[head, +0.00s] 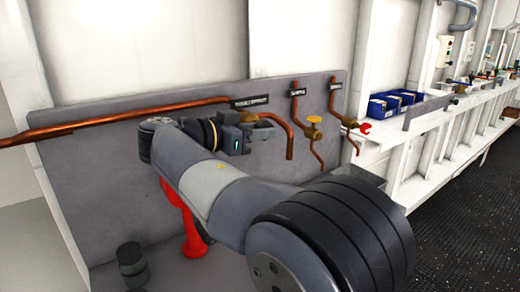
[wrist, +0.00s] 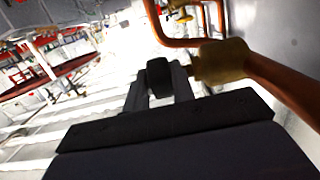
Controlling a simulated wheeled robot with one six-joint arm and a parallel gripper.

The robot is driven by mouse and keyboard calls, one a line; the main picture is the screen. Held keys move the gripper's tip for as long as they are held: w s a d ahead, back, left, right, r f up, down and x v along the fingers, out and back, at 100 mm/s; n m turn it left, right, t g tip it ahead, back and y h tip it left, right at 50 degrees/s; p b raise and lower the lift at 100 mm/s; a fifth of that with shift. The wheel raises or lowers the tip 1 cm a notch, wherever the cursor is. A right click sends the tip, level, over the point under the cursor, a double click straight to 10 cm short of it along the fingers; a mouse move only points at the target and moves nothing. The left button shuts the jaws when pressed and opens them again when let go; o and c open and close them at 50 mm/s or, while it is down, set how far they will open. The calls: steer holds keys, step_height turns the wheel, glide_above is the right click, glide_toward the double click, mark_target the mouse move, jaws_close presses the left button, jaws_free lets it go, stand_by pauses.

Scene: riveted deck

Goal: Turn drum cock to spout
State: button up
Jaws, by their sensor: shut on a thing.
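The drum cock (head: 265,123) is a brass valve on the copper pipe at the middle of the grey panel, below a black label. My gripper (head: 248,120) is at its left side, shut on its handle, which is mostly hidden by the fingers in the head view. In the wrist view the brass body (wrist: 222,60) sits to the right of my gripper (wrist: 162,80), with a dark piece between the two fingers. The handle's exact angle cannot be made out. A bent copper spout pipe (head: 290,140) runs right and down from the cock.
A red stand (head: 188,225) and a dark cylinder (head: 131,264) are below. Blue bins (head: 385,103) sit on the shelf at right.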

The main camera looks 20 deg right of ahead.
steer(key=shift+f+h+b, duration=0.2)
steer(key=shift+h+b, duration=0.4)
steer(key=shift+b, duration=0.3)
steer(key=shift+r, duration=0.15)
steer(key=o, duration=1)
steer(key=shift+a, duration=0.1)
steer(key=a, duration=0.3)
steer(key=s+a, duration=0.1)
steer(key=a, duration=0.3)
steer(key=s+a, duration=0.1)
steer(key=a, duration=0.2)
steer(key=shift+a, duration=0.25)
